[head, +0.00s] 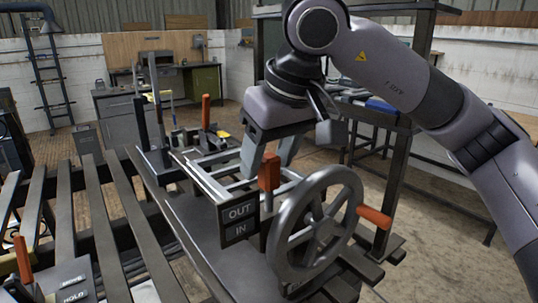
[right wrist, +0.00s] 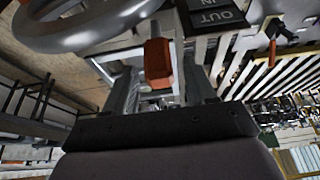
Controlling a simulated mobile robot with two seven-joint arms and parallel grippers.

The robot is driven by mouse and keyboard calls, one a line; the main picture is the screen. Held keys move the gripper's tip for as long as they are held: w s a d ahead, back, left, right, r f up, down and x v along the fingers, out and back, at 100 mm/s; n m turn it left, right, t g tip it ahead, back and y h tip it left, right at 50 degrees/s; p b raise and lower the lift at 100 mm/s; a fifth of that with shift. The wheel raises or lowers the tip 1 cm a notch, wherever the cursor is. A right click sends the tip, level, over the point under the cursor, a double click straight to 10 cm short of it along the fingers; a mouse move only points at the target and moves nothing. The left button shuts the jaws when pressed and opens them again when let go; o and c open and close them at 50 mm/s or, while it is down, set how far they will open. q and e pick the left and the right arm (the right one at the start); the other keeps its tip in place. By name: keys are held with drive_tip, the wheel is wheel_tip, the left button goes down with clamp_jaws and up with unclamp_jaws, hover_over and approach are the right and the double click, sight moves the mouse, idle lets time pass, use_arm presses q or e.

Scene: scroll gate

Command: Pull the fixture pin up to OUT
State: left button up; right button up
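The fixture pin has an orange grip (head: 269,171) that stands upright beside the dark OUT/IN plate (head: 239,222). In the head view the grip shows slightly above the OUT label; its exact height against the marks is hard to tell. My right gripper (head: 269,166) is open, with its fingers pointing down just behind the grip. In the right wrist view the orange grip (right wrist: 158,63) shows between the two separated fingers (right wrist: 158,90), with gaps on both sides. I cannot tell whether it lies fully between the fingertips. My left gripper is not in view.
A grey handwheel (head: 318,225) with an orange handle stands right in front of the pin. Another orange-handled lever (head: 206,112) stands farther back on the fixture. A HOLD plate (head: 74,292) and slatted rails lie at left. Dark posts stand behind my right arm.

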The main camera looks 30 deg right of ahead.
drive_tip(key=shift+r, duration=0.1)
drive_tip(key=v, duration=0.7)
idle(0.5)
